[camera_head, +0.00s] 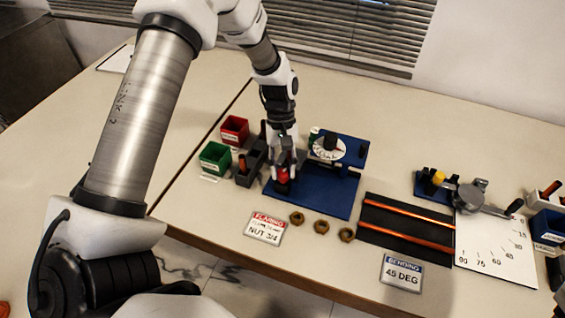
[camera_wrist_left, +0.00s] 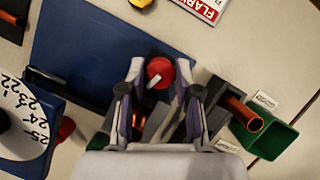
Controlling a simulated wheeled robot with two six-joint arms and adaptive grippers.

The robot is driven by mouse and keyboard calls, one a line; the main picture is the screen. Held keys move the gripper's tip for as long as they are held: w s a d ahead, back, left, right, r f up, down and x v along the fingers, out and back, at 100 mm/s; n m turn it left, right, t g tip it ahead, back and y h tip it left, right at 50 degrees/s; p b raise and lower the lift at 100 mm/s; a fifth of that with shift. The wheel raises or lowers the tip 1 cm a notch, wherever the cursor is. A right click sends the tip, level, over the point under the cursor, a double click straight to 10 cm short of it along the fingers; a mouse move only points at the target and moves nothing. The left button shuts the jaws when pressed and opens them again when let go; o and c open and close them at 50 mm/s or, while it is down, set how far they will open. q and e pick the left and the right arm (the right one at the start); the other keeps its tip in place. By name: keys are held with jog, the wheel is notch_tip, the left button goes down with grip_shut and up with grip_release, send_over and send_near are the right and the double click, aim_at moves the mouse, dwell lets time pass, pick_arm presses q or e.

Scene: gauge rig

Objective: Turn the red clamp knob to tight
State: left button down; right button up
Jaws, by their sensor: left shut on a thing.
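The red clamp knob (camera_head: 282,176) stands at the left end of the blue flaring rig (camera_head: 330,193). In the left wrist view the knob (camera_wrist_left: 160,71) is round and red, with a pale bar across its top. My left gripper (camera_head: 284,168) comes down on the knob from above. In the left wrist view the fingers of my left gripper (camera_wrist_left: 159,88) stand on either side of the knob and are shut on it. Part of the clamp under the knob is hidden by the fingers. My right gripper is in neither view.
A green bin (camera_head: 215,157) and a red bin (camera_head: 235,129) stand left of the rig. A dial (camera_head: 329,148) sits at the rig's back. Several brass nuts (camera_head: 321,227) lie in front. Copper tubes (camera_head: 407,215) lie on a black mat to the right.

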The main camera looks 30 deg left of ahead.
pick_arm(q)
jog(key=m+g+y+p, duration=0.1)
jog(key=m+p, duration=0.1)
jog(key=m, duration=0.1)
jog(key=shift+d+r+m, duration=0.1)
jog(key=shift+m, duration=0.3)
jog(key=m+y+p, duration=0.1)
jog(key=m, duration=0.2)
jog(key=shift+m+y, duration=0.3)
jog(key=m+y+p, duration=0.1)
jog(key=m, duration=0.2)
jog(key=shift+d+m+p, duration=0.1)
jog(key=shift+m+p, duration=0.25)
jog(key=shift+m, duration=0.05)
jog(key=shift+m+y+p, duration=0.4)
jog(key=shift+m+y, duration=0.4)
jog(key=shift+m, duration=0.7)
jog(key=shift+f+t, duration=0.2)
jog(key=shift+t, duration=0.1)
